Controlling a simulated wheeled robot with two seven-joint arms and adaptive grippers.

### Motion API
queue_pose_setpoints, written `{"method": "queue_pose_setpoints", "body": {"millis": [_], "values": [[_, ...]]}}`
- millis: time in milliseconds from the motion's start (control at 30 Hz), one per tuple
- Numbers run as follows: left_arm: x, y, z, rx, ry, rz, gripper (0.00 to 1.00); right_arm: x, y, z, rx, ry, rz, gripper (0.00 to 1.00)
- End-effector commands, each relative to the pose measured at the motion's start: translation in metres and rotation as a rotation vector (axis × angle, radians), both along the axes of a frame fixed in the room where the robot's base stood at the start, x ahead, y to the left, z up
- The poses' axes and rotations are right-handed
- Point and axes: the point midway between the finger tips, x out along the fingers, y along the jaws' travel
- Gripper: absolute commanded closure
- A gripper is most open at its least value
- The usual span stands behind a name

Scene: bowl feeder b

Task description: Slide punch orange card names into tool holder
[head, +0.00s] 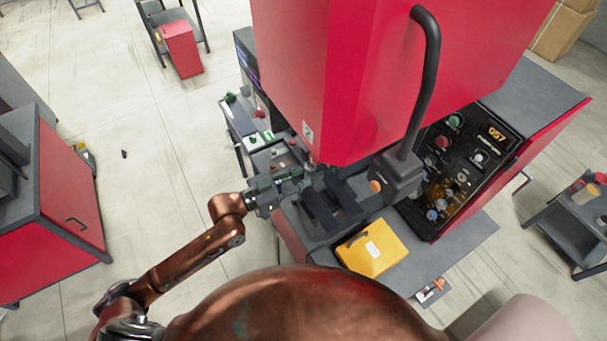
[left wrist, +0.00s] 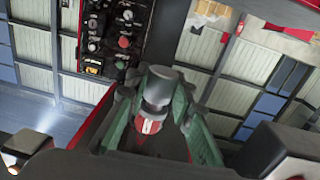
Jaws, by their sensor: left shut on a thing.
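My left gripper (head: 308,178) reaches in from the left, just below the front lower edge of the red press head (head: 335,90). In the left wrist view, its greenish fingers (left wrist: 160,108) are closed around a grey cylindrical punch (left wrist: 156,90) with a red and white mark below its top. In the head view the punch is mostly hidden by the fingers and too small to make out. A small metal piece (head: 311,163), possibly the tool holder, shows under the press head, close to the fingertips.
A side tray (head: 250,135) with small green, red and white items stands left of the press. Dark blocks (head: 330,205) sit on the press bed. A control panel (head: 455,160) and a thick black handle (head: 428,80) are at the right.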

Motion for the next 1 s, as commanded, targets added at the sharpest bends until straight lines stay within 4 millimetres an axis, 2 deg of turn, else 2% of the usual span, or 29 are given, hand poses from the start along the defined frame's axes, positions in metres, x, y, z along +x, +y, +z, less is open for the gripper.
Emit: {"method": "queue_pose_setpoints", "body": {"millis": [300, 1000], "values": [[0.0059, -0.0094, 0.0017, -0.001, -0.004, 0.000, 1.00, 0.0005, -0.0002, 0.0027, 0.000, -0.001, -0.001, 0.58], [0.0055, -0.0095, 0.0017, 0.000, -0.004, -0.001, 1.00, 0.0010, 0.0071, 0.0033, 0.008, -0.001, -0.004, 0.58]]}}
